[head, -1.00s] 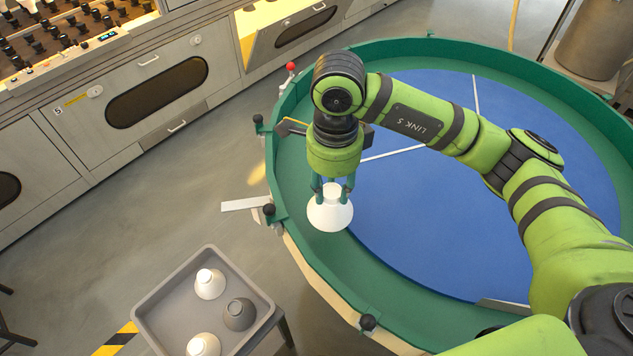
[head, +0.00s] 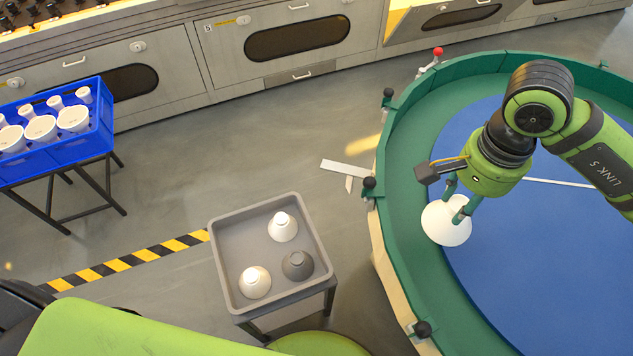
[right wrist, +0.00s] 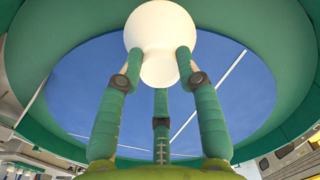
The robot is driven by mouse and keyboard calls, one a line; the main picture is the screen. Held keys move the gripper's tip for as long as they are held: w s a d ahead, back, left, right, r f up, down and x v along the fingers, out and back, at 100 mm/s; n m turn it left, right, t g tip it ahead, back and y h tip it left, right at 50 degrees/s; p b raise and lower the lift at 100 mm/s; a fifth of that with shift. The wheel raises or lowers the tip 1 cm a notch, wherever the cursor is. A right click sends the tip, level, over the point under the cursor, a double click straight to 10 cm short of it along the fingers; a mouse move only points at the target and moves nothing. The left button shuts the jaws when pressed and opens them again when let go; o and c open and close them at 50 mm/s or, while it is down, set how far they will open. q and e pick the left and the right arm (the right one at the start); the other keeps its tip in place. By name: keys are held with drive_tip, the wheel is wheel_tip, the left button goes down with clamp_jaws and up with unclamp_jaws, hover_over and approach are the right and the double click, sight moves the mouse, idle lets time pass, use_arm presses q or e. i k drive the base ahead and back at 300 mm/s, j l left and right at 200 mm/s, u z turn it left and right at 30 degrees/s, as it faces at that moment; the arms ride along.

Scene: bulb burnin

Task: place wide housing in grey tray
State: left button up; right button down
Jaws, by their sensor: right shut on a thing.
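My right gripper (head: 459,205) is shut on a white wide housing (head: 445,224), a cone-like piece with a broad end. It holds the housing over the green rim of the round table; whether it touches the surface is unclear. In the right wrist view the fingers (right wrist: 158,70) close around the white housing (right wrist: 160,30). The grey tray (head: 228,262) stands on a small stand, left of the gripper in the head view. It holds two white housings (head: 283,227) and one dark grey housing (head: 297,265). My left gripper is not in view.
The round table (head: 400,190) has a raised green wall and a blue middle (head: 500,270). Open floor lies between it and the tray. A blue crate (head: 85,138) of white housings stands at the left. Grey cabinets (head: 180,50) line the back.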

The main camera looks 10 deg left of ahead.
sight(243, 243)
drive_tip(key=k+j+u, duration=0.1)
drive_tip(key=k+j, duration=0.15)
drive_tip(key=j+u, duration=0.1)
drive_tip(key=j, duration=0.45)
drive_tip(key=i+j+u, duration=0.15)
drive_tip(key=j, duration=0.4)
drive_tip(key=j+u, duration=0.1)
drive_tip(key=j, duration=0.45)
